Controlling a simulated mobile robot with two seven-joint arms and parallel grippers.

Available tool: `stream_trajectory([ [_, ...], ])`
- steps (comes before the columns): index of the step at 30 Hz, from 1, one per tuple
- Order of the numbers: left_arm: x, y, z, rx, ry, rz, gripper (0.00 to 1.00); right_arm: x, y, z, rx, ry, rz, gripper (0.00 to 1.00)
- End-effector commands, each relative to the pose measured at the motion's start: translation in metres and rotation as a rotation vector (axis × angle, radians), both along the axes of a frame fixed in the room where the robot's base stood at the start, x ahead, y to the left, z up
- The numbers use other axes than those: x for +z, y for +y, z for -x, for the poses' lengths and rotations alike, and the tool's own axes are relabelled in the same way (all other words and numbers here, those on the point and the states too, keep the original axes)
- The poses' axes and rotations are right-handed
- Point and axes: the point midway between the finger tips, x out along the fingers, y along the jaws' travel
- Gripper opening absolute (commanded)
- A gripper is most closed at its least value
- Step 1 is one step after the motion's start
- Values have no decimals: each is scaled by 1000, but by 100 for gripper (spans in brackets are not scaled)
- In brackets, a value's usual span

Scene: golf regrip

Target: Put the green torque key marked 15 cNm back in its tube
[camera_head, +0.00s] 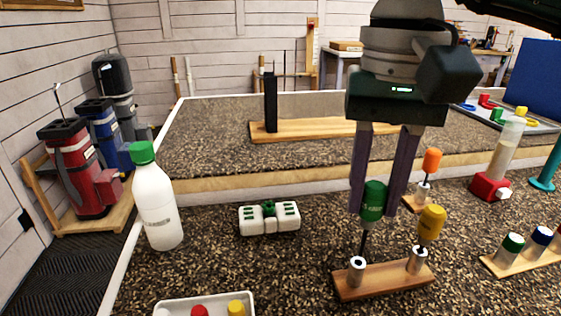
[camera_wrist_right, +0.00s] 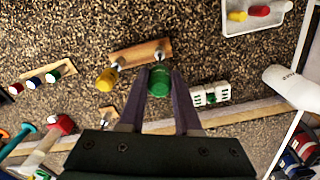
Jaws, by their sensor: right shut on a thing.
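The green torque key (camera_head: 373,201) is upright between the fingers of my right gripper (camera_head: 378,210), which is shut on its handle. Its thin dark shaft points down to the left metal tube (camera_head: 357,270) of a small wooden stand (camera_head: 385,281). The shaft's lower end is at the tube's mouth; I cannot tell whether it is inside. The wrist view shows the green handle (camera_wrist_right: 159,82) between the fingers, beside the stand (camera_wrist_right: 136,52). The marking on the handle is too small to read. My left gripper is not in view.
A yellow key (camera_head: 432,222) stands in the right tube, close to my right finger. An orange key (camera_head: 431,161) stands behind it. A white-green block (camera_head: 269,217), a white bottle (camera_head: 158,205) and a white tray (camera_head: 248,297) are to the left. Counter between them is clear.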

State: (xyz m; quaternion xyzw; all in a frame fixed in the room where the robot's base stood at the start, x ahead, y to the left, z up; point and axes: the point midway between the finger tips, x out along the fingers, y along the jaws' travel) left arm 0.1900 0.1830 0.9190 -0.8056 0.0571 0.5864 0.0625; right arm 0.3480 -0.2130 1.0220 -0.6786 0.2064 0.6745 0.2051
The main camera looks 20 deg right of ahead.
Motion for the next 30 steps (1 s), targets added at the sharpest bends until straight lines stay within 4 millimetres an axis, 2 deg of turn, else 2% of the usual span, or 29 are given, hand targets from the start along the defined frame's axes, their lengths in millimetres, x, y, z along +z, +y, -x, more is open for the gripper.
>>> stream_trajectory([
  [30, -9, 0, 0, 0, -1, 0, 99, 0, 0, 0, 8, -1, 0, 0],
])
